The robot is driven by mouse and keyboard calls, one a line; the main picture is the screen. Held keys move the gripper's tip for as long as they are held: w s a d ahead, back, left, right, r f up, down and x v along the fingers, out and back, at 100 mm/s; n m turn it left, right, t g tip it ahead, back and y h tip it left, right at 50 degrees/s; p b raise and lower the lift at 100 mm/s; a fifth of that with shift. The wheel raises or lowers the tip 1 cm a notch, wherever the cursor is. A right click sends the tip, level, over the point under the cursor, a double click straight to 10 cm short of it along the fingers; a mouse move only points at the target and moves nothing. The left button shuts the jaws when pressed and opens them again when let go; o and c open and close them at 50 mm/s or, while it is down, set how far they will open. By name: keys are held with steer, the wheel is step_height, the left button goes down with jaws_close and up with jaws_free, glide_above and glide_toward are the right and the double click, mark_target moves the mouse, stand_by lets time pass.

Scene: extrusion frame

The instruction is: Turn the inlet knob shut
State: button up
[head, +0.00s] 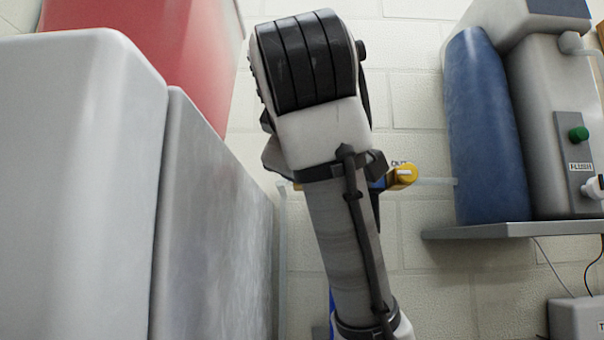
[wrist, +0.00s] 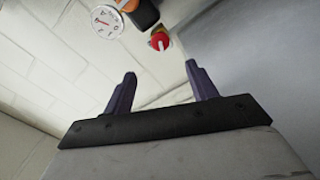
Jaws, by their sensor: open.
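In the wrist view a red knob (wrist: 159,41) with a pale mark on its face sits on a yellow mount, beyond my fingertips. No label reading inlet shows, so I cannot tell if it is the inlet knob. My gripper (wrist: 161,69) is open, with two dark fingers apart, nothing between them and a gap to the red knob. In the head view a yellow handle (head: 402,176) on a blue body is on the wall piping, under a label that seems to read OUT. My arm covers part of this piping and hides my gripper there.
A round white gauge (wrist: 106,21) is left of the red knob. White cabinets (head: 75,190) and a red tank (head: 150,50) fill the left. A blue cylinder (head: 487,125) and a unit with a green FLUSH button (head: 578,133) stand on the right shelf (head: 500,230).

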steer(key=w+p, duration=0.5)
steer(key=w, duration=0.8)
steer(key=shift+w+p, duration=0.3)
steer(key=shift+w, duration=0.05)
steer(key=c, duration=1)
